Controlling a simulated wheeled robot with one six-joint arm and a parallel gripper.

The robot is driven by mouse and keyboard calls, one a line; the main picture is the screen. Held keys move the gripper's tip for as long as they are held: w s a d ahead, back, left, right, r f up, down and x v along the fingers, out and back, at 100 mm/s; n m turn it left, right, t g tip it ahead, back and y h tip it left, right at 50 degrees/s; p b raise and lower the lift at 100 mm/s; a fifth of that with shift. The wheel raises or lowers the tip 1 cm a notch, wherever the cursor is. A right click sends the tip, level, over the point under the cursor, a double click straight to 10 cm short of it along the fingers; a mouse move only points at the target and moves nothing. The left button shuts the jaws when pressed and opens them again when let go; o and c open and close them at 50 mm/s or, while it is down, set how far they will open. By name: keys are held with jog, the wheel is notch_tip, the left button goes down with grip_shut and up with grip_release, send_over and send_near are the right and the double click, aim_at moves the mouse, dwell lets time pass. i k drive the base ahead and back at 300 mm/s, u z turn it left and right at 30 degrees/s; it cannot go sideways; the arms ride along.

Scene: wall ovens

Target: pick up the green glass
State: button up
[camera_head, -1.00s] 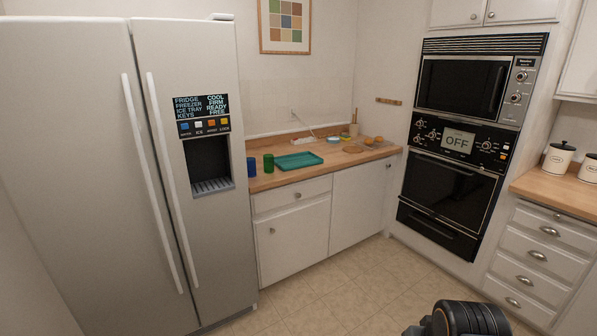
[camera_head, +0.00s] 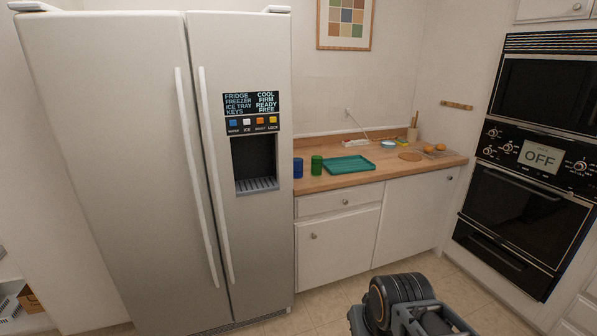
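The green glass (camera_head: 317,165) stands upright on the wooden counter, near its left end by the fridge. A blue glass (camera_head: 298,168) stands just left of it, and a teal tray (camera_head: 348,165) lies just right of it. Part of my dark arm shows at the bottom of the view, low in front of the cabinets and well away from the glass. My gripper's fingers do not show.
The tall fridge (camera_head: 150,180) borders the counter (camera_head: 400,172) on the left. Wall ovens (camera_head: 520,195) stand at the right. Tiled floor is open before the cabinets.

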aim_at(316, 162)
jog(key=u, duration=0.45)
jog(key=i, duration=2.3)
jog(key=z, duration=0.2)
